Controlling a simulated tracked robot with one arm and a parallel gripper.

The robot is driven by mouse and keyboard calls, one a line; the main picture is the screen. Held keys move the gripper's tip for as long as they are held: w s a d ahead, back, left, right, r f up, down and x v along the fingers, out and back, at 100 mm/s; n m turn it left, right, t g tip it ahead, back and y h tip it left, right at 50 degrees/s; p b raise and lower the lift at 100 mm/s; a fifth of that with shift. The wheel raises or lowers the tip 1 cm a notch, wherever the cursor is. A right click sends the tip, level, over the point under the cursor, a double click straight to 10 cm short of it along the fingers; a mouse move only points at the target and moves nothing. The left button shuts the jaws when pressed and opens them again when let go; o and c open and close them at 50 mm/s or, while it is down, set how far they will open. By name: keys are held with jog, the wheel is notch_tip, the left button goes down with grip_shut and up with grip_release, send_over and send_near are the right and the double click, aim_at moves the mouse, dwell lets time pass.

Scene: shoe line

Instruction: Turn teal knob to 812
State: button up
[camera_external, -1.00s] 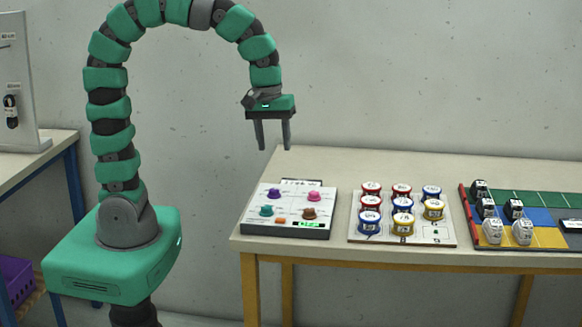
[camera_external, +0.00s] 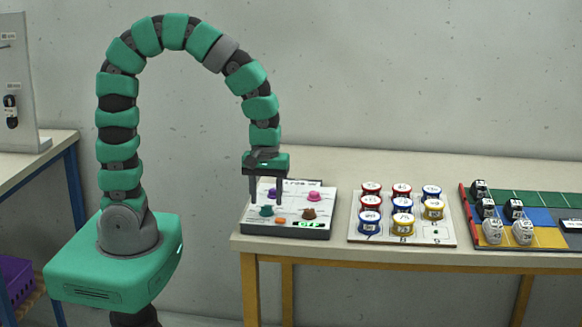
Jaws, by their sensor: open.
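The knob panel (camera_external: 289,228) is a white box with a dark base near the left end of the table. The teal knob (camera_external: 266,211) is at its front left. A purple knob (camera_external: 273,193), a pink knob (camera_external: 314,196) and a brown knob (camera_external: 309,213) are also on it. A small green display (camera_external: 309,224) is at the front right; its number is too small to read surely. My gripper (camera_external: 267,203) points down, open, with its fingers low over the left part of the panel, near the teal knob. I cannot tell whether they touch it.
An orange button (camera_external: 280,221) sits on the panel's front. To the right, a white board (camera_external: 436,231) holds several red, blue and yellow round jars. Farther right is a coloured grid tray (camera_external: 545,199) with black and white items.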

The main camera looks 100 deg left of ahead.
jog(key=shift+f, duration=0.9)
jog(key=c, duration=1)
